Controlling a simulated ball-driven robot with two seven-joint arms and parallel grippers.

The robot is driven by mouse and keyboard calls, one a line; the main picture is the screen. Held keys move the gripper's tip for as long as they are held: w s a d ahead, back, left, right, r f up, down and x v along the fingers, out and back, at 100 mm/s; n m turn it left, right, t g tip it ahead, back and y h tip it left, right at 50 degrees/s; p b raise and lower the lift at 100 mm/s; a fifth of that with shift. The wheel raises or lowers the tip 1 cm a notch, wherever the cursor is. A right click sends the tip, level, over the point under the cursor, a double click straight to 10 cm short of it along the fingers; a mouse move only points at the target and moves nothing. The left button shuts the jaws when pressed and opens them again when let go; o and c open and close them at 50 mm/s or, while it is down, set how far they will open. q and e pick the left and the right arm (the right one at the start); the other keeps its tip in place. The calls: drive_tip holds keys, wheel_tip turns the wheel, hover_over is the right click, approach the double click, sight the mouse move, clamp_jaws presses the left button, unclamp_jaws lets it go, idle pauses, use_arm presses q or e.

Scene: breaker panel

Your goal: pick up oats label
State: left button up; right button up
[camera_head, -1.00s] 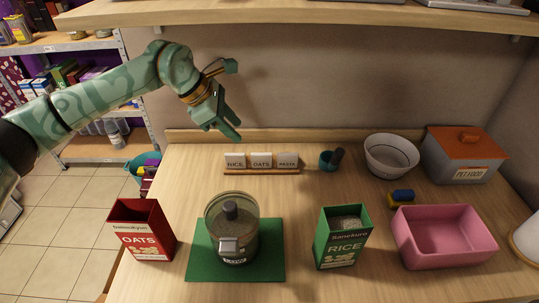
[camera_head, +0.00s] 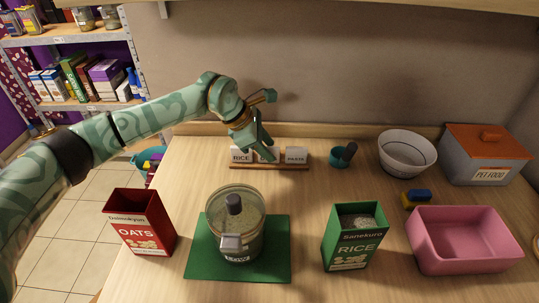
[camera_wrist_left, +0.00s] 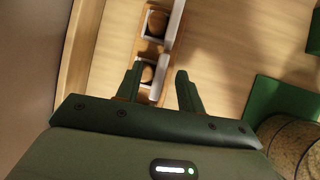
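A wooden rack (camera_head: 268,166) near the back of the counter holds three small white labels. The rice label (camera_head: 241,155) is at its left end and the pasta label (camera_head: 295,156) at its right end. The oats label is between them, mostly hidden behind my gripper in the head view. In the left wrist view the oats label (camera_wrist_left: 157,88) shows its white edge and a round brown part between my fingers. My left gripper (camera_head: 262,152) is open, its fingers pointing down over the rack's middle. I see no contact with the label. My right gripper is out of view.
In front are a red oats box (camera_head: 141,222), a lidded jar (camera_head: 236,225) on a green mat (camera_head: 192,262) and a green rice box (camera_head: 353,238). To the right are a teal cup (camera_head: 340,159), a white bowl (camera_head: 407,153) and a pink bin (camera_head: 462,240).

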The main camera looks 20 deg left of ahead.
use_arm(q)
clamp_jaws()
drive_tip(key=shift+r, duration=0.1)
drive_tip(key=shift+r, duration=0.3)
drive_tip(key=s+r+p, duration=0.5)
drive_tip(key=s+r, duration=0.7)
drive_tip(key=s, duration=0.2)
drive_tip(key=shift+d+r, duration=0.15)
drive_tip(key=shift+d, duration=0.05)
